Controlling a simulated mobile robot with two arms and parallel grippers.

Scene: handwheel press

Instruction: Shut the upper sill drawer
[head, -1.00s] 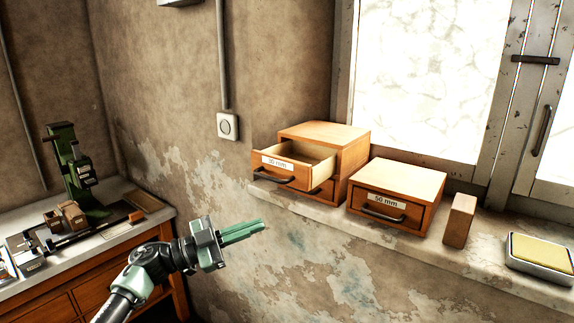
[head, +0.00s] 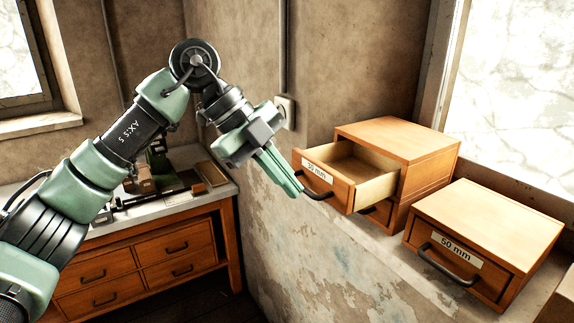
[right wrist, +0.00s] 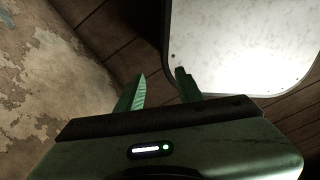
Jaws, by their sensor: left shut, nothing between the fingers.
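The upper sill drawer (head: 341,193) stands pulled well out of a two-drawer wooden cabinet (head: 408,142) on the window sill. It has a white label and a dark bar handle, and its open inside looks empty. The lower drawer (head: 380,211) below it looks closed and is partly hidden by the upper one. My left gripper (head: 295,191) is shut and empty, its green fingertips by the left end of the upper drawer's handle. I cannot tell whether they touch. My right gripper (right wrist: 160,77) is open and empty in the right wrist view, with no drawer in sight there.
A second wooden box (head: 490,232) labelled 50 mm stands on the sill to the right, its drawer closed. A wooden workbench (head: 150,262) with a green press and small parts stands at the left. A wall switch (head: 285,110) is behind my left gripper.

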